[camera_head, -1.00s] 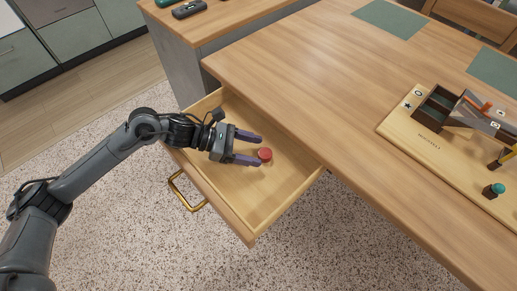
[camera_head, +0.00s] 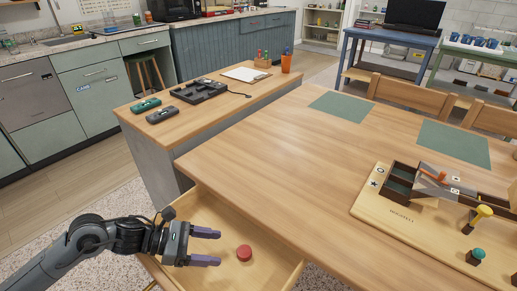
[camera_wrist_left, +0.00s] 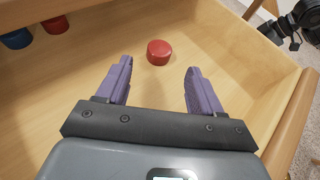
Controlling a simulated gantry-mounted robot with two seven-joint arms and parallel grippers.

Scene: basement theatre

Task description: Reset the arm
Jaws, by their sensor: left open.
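My left gripper (camera_head: 206,247) is open and empty, over the open wooden drawer (camera_head: 205,208) below the table. In the left wrist view its two purple fingers (camera_wrist_left: 158,84) are spread apart, with nothing between them. A red round block (camera_head: 244,253) lies in the drawer just beyond the fingertips, apart from them. It also shows in the left wrist view (camera_wrist_left: 159,52).
The left wrist view shows a second red piece (camera_wrist_left: 55,25) and a blue piece (camera_wrist_left: 17,39) in the drawer's corner. The wooden table (camera_head: 270,150) is above the drawer, holding a wooden board (camera_head: 385,218) and green mats (camera_head: 342,106). A side counter (camera_head: 215,112) holds dark devices.

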